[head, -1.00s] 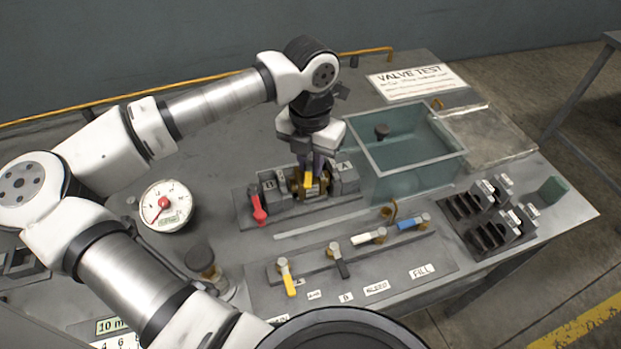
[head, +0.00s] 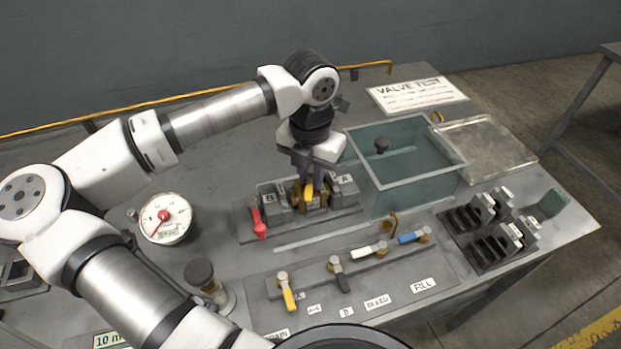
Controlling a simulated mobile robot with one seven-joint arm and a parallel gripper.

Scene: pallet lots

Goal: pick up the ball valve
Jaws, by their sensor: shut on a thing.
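The ball valve (head: 315,201) is a brass body with a yellow lever, sitting in the grey clamp fixture (head: 350,207) between the blocks marked B and A. My gripper (head: 309,184) points straight down over it and is shut on it, around its upper part by the yellow lever. The fingers hide part of the valve. I cannot tell whether the valve touches both clamp blocks. A red lever (head: 257,222) stands at the left end of the fixture.
A water tank (head: 405,160) stands right of the fixture. A row of levers (head: 338,272) lies in front. A pressure gauge (head: 165,219) is at left, and a black slotted rack (head: 490,235) is at right. The VALVE TEST sign (head: 417,93) lies behind.

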